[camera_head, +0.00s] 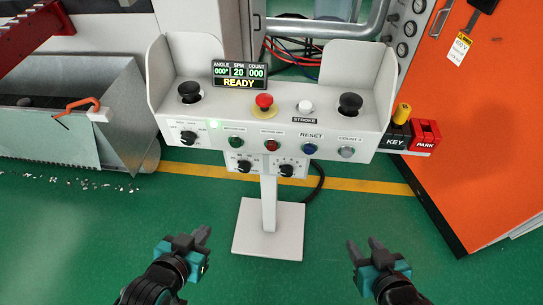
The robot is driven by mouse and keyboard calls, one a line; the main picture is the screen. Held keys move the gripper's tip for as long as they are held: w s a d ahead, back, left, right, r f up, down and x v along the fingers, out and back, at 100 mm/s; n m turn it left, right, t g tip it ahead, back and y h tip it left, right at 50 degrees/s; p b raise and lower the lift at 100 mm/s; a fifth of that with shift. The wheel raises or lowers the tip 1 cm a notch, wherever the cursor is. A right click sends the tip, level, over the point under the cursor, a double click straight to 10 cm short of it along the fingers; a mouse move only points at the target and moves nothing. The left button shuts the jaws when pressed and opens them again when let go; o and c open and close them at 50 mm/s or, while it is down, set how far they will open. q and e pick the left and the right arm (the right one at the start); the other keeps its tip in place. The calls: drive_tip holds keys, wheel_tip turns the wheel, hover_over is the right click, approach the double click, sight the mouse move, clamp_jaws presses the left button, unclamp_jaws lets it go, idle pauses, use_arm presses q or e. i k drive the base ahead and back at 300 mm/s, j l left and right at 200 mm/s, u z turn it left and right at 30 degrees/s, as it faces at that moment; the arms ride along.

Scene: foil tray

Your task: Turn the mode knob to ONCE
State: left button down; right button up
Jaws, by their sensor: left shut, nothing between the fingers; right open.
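A white control console on a post stands ahead of me. A black rotary knob (188,137) sits at the left of its front face, with labels around it too small to read. Two more black knobs, a left one (243,167) and a right one (287,170), sit on small plates below. I cannot tell for sure which is the mode knob, nor where it points. My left gripper (202,235) is shut and empty, below and apart from the console. My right gripper (363,244) is open and empty, low on the right, also apart from it.
The console carries a READY display (239,83), a red mushroom button (264,101), two black palm buttons (189,92) (350,104) and several coloured push buttons. KEY and PARK holders (425,136) are at its right. An orange cabinet (480,130) stands right. Green floor is clear around the post.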

sight(188, 138)
drive_tip(key=j+u, duration=0.15)
drive_tip(key=u, duration=0.25)
drive_tip(key=j+u, duration=0.1)
drive_tip(key=u, duration=0.3)
drive_tip(key=j+u, duration=0.15)
drive_tip(key=u, duration=0.25)
drive_tip(key=j+u, duration=0.1)
drive_tip(key=u, duration=0.3)
drive_tip(key=i, duration=0.05)
